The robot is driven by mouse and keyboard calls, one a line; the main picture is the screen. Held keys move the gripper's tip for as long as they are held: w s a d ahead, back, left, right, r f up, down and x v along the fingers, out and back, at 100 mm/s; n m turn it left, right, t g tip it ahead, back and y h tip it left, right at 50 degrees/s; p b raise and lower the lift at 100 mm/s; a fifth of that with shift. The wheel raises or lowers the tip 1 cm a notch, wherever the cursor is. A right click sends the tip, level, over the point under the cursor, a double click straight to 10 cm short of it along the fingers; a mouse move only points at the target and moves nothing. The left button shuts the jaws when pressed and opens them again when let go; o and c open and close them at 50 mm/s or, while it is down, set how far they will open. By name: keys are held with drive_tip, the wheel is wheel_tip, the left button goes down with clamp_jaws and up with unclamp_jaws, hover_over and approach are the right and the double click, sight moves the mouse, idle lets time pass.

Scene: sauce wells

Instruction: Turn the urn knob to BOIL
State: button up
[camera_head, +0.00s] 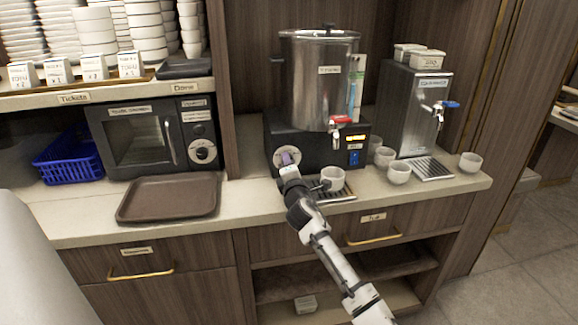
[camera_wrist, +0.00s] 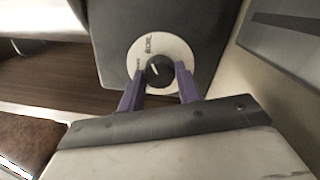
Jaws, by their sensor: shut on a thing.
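The steel urn (camera_head: 312,85) stands on its black base on the counter. A round white dial plate (camera_wrist: 146,49) is on the front of the base, with lettering that appears to read BOIL at its upper edge. The black urn knob (camera_wrist: 158,72) sits at its centre, its white pointer mark pointing up and slightly left in the wrist view. My gripper (camera_wrist: 159,82) has its purple fingers on either side of the knob, shut on it. In the head view my gripper (camera_head: 289,160) covers much of the dial.
Several white cups (camera_head: 399,173) stand right of the gripper, one by the urn's drip tray. A red-handled tap (camera_head: 340,121) hangs above. A steel dispenser (camera_head: 412,105) stands right; a brown tray (camera_head: 168,198) and microwave (camera_head: 150,137) are left.

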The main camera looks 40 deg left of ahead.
idle(0.5)
drive_tip(key=o, duration=1)
drive_tip(key=shift+c, duration=0.2)
drive_tip(key=shift+d, duration=0.1)
drive_tip(key=b+v, duration=0.3)
drive_tip(key=v, duration=1)
drive_tip(key=shift+s+d, duration=0.25)
